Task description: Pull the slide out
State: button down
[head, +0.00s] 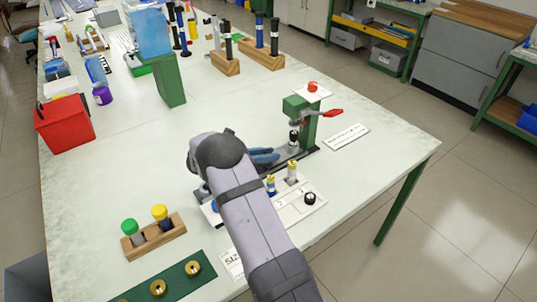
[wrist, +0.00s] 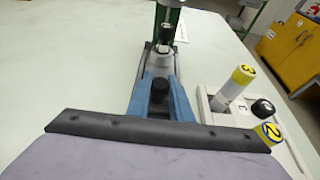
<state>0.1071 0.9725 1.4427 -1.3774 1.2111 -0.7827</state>
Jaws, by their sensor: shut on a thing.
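The slide belongs to a green hand press (head: 309,125) with a red lever (head: 333,113). Its dark rail (wrist: 174,62) runs from under the press towards me. A pale round seat (wrist: 161,67) with a dark upright piece (wrist: 164,46) stands at the press end. My gripper (wrist: 159,82) has blue fingers on both sides of the slide's black knob (wrist: 159,94) and is shut on it. In the head view, the blue fingers of my gripper (head: 264,156) show just past my wrist, which hides the near end of the slide.
A white numbered tray (head: 309,206) with yellow-capped pieces (head: 292,171) stands close on the right. A wooden block (head: 154,238) with green and yellow-capped rods and a green strip (head: 174,279) lie at front left. The table between the red bin (head: 65,124) and my arm is clear.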

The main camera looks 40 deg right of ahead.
jog(key=a, duration=1.1)
jog(key=shift+a, duration=0.15)
jog(key=c, duration=1.9)
grip_release()
jog(key=shift+a, duration=0.1)
jog(key=o, duration=0.3)
jog(key=shift+a, duration=0.1)
jog(key=shift+b+v, duration=0.6)
jog(key=shift+v, duration=3)
